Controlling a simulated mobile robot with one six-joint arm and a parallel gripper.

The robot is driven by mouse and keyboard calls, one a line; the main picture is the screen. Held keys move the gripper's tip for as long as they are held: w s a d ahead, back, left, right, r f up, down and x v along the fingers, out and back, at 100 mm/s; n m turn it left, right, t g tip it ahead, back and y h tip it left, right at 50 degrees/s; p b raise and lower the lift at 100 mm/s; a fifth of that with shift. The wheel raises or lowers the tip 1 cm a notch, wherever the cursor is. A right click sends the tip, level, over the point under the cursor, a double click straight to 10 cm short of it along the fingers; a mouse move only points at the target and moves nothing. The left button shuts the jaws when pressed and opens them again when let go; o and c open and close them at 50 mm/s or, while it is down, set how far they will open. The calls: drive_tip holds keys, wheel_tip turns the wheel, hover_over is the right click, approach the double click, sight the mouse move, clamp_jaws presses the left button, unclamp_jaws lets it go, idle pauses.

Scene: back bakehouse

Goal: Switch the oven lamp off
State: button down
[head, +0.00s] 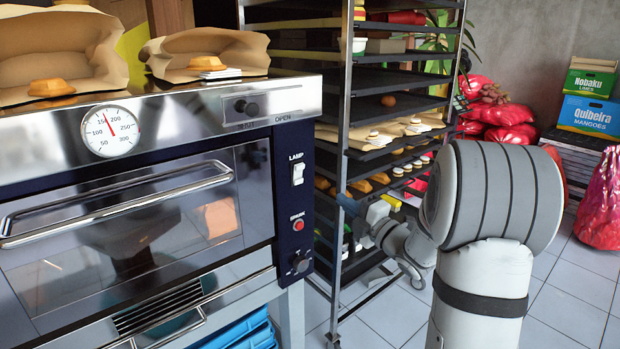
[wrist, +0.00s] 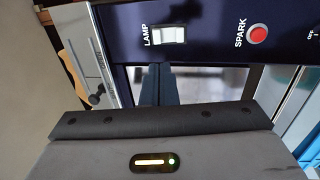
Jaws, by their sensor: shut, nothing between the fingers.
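The oven (head: 150,130) fills the left of the head view. Its dark control panel (head: 293,215) carries a white rocker switch (head: 298,174) marked LAMP. The switch also shows in the wrist view (wrist: 168,34), upper middle; I cannot tell which way it is set. My gripper (head: 344,201) is shut and empty, to the right of the panel and a little lower than the switch in the head view. In the wrist view its closed dark fingers (wrist: 158,80) point up at the switch, with an apparent gap between. The oven window (head: 120,250) looks dim, with reflections.
A red SPARK button (head: 298,225) and a black knob (head: 300,264) sit below the switch. Another knob (head: 249,108) is on the steel hood. A tray rack (head: 345,120) stands close beside the oven, behind my gripper. The door handle (head: 120,205) sticks out at left.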

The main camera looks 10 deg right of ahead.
sight(302, 169)
drive_tip(key=p+x, duration=0.1)
drive_tip(key=x, duration=1.3)
drive_tip(key=shift+p, duration=0.35)
